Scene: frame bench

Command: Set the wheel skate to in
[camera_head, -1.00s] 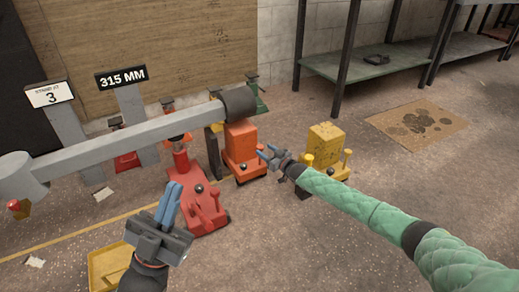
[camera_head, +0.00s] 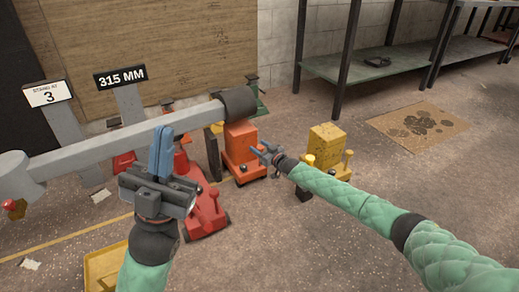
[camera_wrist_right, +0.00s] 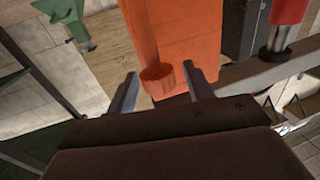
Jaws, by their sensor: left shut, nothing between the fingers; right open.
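No label in view names the wheel skate, so I cannot tell which unit it is. An orange wheeled unit (camera_head: 239,147) stands under the dark end of a grey beam. In the right wrist view its orange body (camera_wrist_right: 180,35) fills the upper middle, with a round orange knob (camera_wrist_right: 158,82) on it. My right gripper (camera_head: 262,152) is open beside this unit; in the wrist view its fingers stand either side of the knob, apart from it. My left gripper (camera_head: 162,150) is shut and empty, and hides part of a red wheeled unit (camera_head: 207,212).
The grey beam (camera_head: 110,146) runs across the left, ending in a dark cylinder (camera_head: 240,101). A yellow unit (camera_head: 327,142) stands right of my right gripper. Signs reading 3 (camera_head: 49,95) and 315 MM (camera_head: 121,77) stand behind. Open floor lies at right, with a stained mat (camera_head: 400,118).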

